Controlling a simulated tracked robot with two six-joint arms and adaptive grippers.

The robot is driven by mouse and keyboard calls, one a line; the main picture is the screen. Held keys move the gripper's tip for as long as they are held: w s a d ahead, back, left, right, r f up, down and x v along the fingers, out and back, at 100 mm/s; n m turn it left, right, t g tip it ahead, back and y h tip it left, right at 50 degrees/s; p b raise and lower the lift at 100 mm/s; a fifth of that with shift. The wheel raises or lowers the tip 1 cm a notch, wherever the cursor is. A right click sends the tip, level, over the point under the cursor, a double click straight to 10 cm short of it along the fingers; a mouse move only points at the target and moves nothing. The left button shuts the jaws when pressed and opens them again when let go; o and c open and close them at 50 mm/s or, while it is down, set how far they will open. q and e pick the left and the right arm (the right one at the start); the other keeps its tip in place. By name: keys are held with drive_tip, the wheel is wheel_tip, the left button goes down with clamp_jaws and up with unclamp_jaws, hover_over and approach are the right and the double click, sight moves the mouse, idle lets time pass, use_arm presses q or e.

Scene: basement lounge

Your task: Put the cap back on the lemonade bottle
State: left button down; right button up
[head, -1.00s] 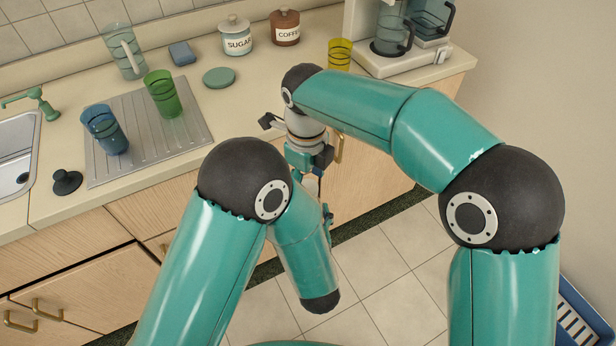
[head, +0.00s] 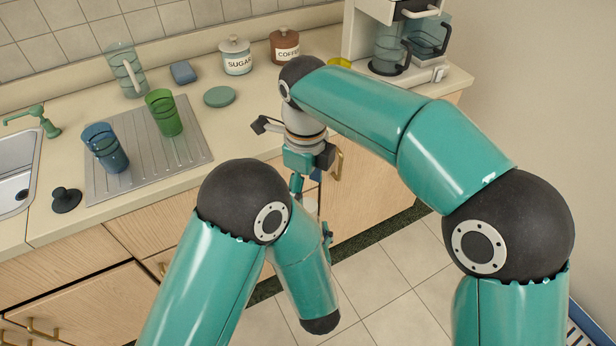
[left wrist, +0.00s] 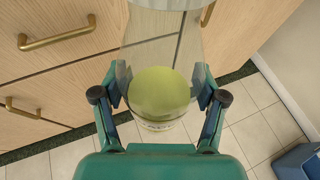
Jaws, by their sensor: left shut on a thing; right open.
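In the left wrist view, my left gripper (left wrist: 160,92) is shut on the clear lemonade bottle (left wrist: 160,50), with a finger on each side. Yellow-green lemonade shows inside it. In the head view a small pale part of the bottle (head: 310,201) shows between my arms, below my right gripper; most of it and my left gripper are hidden behind my left arm. My right gripper (head: 306,182) is open, pointing down in front of the counter edge, close above the bottle. I cannot make out the cap in either view, nor whether the right fingers touch the bottle.
The counter holds a blue glass (head: 105,148), a green glass (head: 164,113), a clear pitcher (head: 124,70), a sugar jar (head: 235,56), a coffee jar (head: 285,46) and a coffee machine (head: 390,50). A black stopper (head: 66,199) lies by the sink (head: 18,175). Open tiled floor lies right.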

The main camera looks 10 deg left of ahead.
drive_tip(key=n, duration=0.5)
drive_tip(key=shift+s, duration=0.1)
drive_tip(key=n, duration=0.4)
drive_tip(key=shift+d+r, duration=0.1)
drive_tip(key=n, duration=0.6)
drive_tip(key=shift+r+n, duration=0.15)
drive_tip(key=shift+n, duration=0.25)
drive_tip(key=n, duration=0.4)
drive_tip(key=shift+d+r, duration=0.1)
drive_tip(key=shift+r, duration=0.05)
drive_tip(key=n, duration=0.4)
drive_tip(key=shift+r+n, duration=0.15)
drive_tip(key=shift+n, duration=0.15)
drive_tip(key=n, duration=0.6)
drive_tip(key=shift+r, duration=0.25)
drive_tip(key=n, duration=0.6)
drive_tip(key=shift+r+n, duration=0.55)
drive_tip(key=shift+n, duration=0.45)
drive_tip(key=shift+r, duration=0.15)
